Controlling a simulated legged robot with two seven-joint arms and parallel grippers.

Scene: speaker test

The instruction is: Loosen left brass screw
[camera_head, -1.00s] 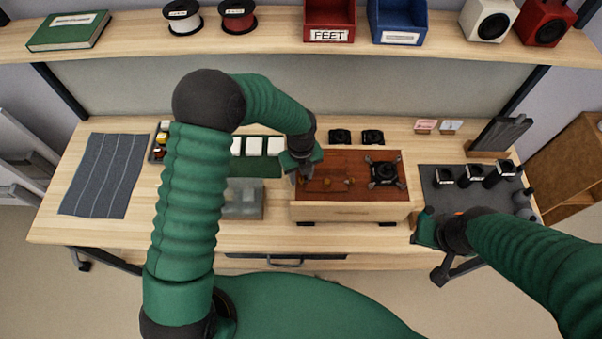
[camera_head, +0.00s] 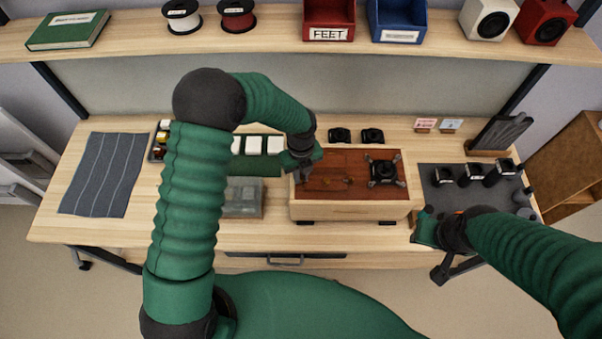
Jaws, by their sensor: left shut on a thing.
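The wooden box (camera_head: 350,212) with a reddish-brown top stands on the middle of the bench. Small brass parts (camera_head: 348,181) lie along the left and middle of its top; they are too small to make out well. My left gripper (camera_head: 298,178) points down at the left end of the top, shut on the left brass screw, which its fingers mostly hide. A black driver-like round part (camera_head: 384,171) with a four-armed frame sits on the top's right side. My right gripper (camera_head: 424,229) hangs by the bench's front edge, right of the box, touching nothing I can see; its fingers are unclear.
A dark mat (camera_head: 438,200) with several black cups lies to the right. A translucent grey box (camera_head: 243,198) stands left of the wooden box, with a green tray of white pieces behind it. A grey striped cloth (camera_head: 103,175) lies far left. Two black parts (camera_head: 340,135) sit behind.

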